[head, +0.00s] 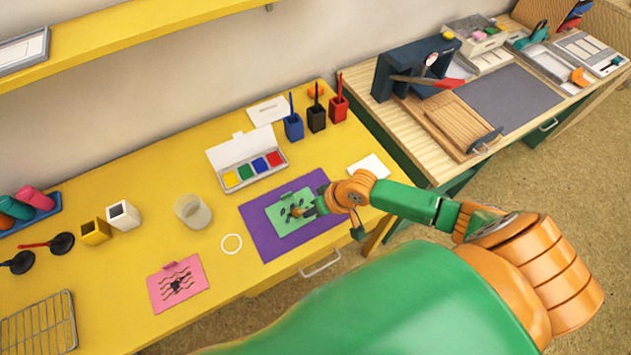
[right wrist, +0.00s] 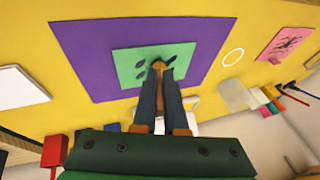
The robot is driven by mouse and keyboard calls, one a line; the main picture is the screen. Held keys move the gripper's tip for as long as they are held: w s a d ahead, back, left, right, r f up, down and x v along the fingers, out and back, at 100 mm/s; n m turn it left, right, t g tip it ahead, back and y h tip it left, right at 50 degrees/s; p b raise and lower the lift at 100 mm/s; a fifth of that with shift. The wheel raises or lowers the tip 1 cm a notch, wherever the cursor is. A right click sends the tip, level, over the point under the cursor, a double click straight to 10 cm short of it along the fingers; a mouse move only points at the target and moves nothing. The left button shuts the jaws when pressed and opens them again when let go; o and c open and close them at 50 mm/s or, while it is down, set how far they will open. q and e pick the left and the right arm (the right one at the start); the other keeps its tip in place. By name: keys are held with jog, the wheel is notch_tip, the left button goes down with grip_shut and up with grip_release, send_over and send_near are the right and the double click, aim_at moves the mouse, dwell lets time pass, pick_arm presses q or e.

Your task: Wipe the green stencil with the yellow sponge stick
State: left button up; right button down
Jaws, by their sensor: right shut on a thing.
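The green stencil (head: 286,229) lies flat on a purple mat (head: 258,215) and has dark leaf-shaped marks. It also shows in the right wrist view (right wrist: 125,65). My right gripper (head: 312,209) is low over the stencil and shut on a small stick with an orange-brown tip (head: 296,212), taken to be the sponge stick. In the right wrist view the tip (right wrist: 158,65) shows between the fingertips, over the leaf marks. I cannot tell whether it touches the stencil. Most of the stick is hidden by the fingers. My left gripper is not in view.
A paint box (head: 232,181), a cloudy cup (head: 193,212) and a white ring (head: 231,244) are left of the mat. Blue, black and red holders (head: 338,109) stand behind. A pink stencil (head: 160,291) lies front left. A white card (head: 369,167) lies right.

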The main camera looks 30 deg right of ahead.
jog(key=shift+a+p, duration=0.3)
jog(key=shift+a, duration=0.25)
jog(key=shift+d, duration=1.2)
jog(key=shift+r+p, duration=0.45)
jog(key=shift+p, duration=0.25)
jog(key=shift+a+r+p, duration=0.1)
jog(key=shift+a+p, duration=0.3)
jog(key=shift+a, duration=1.1)
jog(key=shift+f, duration=0.6)
